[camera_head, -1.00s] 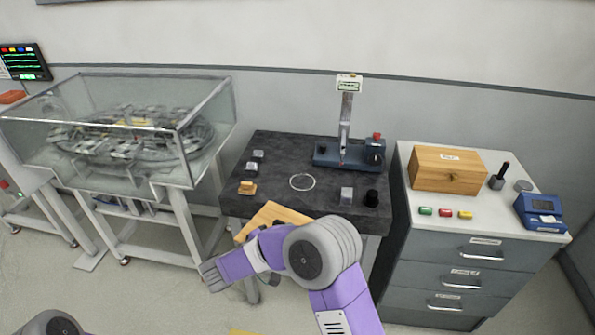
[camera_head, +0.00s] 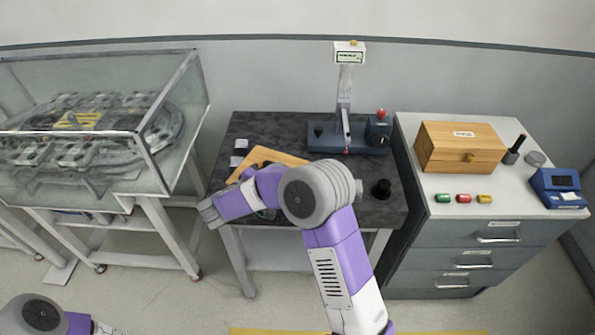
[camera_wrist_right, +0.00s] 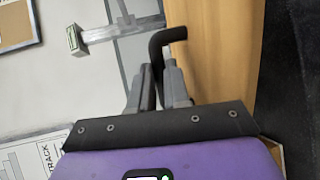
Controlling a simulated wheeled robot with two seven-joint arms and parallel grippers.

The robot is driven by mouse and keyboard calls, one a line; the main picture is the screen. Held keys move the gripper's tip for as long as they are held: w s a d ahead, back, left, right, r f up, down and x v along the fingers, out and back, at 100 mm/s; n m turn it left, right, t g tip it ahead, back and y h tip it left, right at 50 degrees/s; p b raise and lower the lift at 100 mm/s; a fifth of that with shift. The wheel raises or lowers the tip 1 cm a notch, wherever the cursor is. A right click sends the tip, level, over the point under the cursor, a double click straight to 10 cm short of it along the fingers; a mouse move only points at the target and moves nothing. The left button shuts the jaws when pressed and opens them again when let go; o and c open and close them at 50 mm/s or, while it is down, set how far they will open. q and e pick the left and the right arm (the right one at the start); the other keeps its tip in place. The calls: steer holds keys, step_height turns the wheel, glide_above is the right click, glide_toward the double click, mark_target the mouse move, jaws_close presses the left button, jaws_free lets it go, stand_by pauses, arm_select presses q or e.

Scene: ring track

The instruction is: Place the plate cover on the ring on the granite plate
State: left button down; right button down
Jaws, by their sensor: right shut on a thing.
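The granite plate (camera_head: 270,127) is a dark slab on a stand in the middle of the head view. The plate cover, a flat wooden board (camera_head: 265,156), shows partly above its left half, behind my right arm. In the right wrist view, the wooden board (camera_wrist_right: 222,50) stands along the right side, with a black bent handle (camera_wrist_right: 170,36). My right gripper (camera_wrist_right: 156,84) is shut on this handle. In the head view the gripper is mostly hidden by my arm. The ring is hidden behind my arm or the cover. My left gripper is out of view.
A blue-based stand with a column (camera_head: 345,105) is at the plate's back right. A drawer cabinet (camera_head: 480,235) with a wooden box (camera_head: 460,147) stands right. A glass case (camera_head: 180,110) stands left.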

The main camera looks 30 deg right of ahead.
mark_target(298, 162)
steer(key=x, duration=0.3)
steer(key=r+b+x, duration=0.1)
steer(key=x, duration=0.3)
steer(key=b+x, duration=0.1)
steer(key=x, duration=0.2)
steer(key=shift+w+d+r, duration=0.2)
steer(key=shift+d+r, duration=0.05)
steer(key=shift+r, duration=0.1)
steer(key=shift+a+f+b, duration=0.15)
steer(key=shift+f+b, duration=0.4)
steer(key=shift+f, duration=0.2)
steer(key=shift+f+b, duration=1.2)
steer(key=shift+f, duration=1.55)
steer(key=shift+r, duration=0.1)
steer(key=c, duration=1.1)
jaws_free()
